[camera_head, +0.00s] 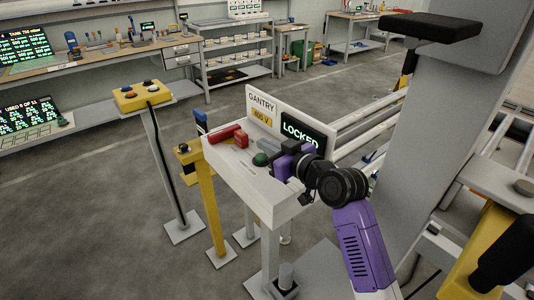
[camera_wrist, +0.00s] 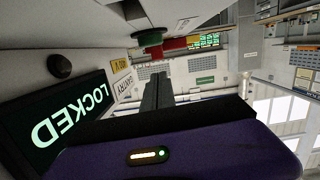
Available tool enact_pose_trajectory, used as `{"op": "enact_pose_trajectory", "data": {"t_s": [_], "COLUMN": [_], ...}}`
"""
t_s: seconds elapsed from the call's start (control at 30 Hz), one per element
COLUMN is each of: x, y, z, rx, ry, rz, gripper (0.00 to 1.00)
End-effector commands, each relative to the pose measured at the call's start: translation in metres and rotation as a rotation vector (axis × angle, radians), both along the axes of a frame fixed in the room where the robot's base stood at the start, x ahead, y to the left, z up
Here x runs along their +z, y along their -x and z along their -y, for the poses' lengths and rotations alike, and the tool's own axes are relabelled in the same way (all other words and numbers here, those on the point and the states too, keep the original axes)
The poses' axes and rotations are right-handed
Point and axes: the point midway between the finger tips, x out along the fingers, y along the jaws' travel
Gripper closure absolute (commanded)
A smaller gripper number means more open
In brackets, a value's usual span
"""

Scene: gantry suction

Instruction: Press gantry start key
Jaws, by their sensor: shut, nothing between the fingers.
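The gantry console (camera_head: 225,160) is a pale box on a post, with an upright panel (camera_head: 262,100) reading GANTRY and 400 V. Its dark display (camera_head: 303,130) reads LOCKED in green; it also shows upside down in the wrist view (camera_wrist: 68,115). A green round key (camera_head: 261,159) sits on the console top; it also shows in the wrist view (camera_wrist: 150,38). My gripper (camera_wrist: 156,82) is shut and empty. In the head view my purple wrist is over the console's right end, beside the green key. My fingertips appear apart from the key; the exact gap is unclear.
A red cylinder (camera_head: 225,133) and a red block (camera_head: 241,139) lie left of the green key. A yellow button box (camera_head: 142,95) stands on a post at left. Benches and shelves line the back. Open floor lies at lower left.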

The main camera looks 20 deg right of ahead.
Motion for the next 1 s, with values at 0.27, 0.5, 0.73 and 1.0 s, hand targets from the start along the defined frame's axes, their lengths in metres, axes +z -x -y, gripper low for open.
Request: {"op": "enact_pose_trajectory", "data": {"t_s": [0.27, 0.5, 0.73, 1.0], "x": [-0.032, -0.035, -0.038, -0.058], "y": [0.000, 0.000, 0.000, -0.001], "z": [0.002, 0.002, 0.002, 0.002], "rx": [-0.004, -0.004, -0.003, -0.001], "ry": [-0.001, -0.002, -0.002, -0.001], "rz": [-0.007, -0.006, -0.006, -0.006], "gripper": [1.00, 1.00, 1.00, 1.00]}}
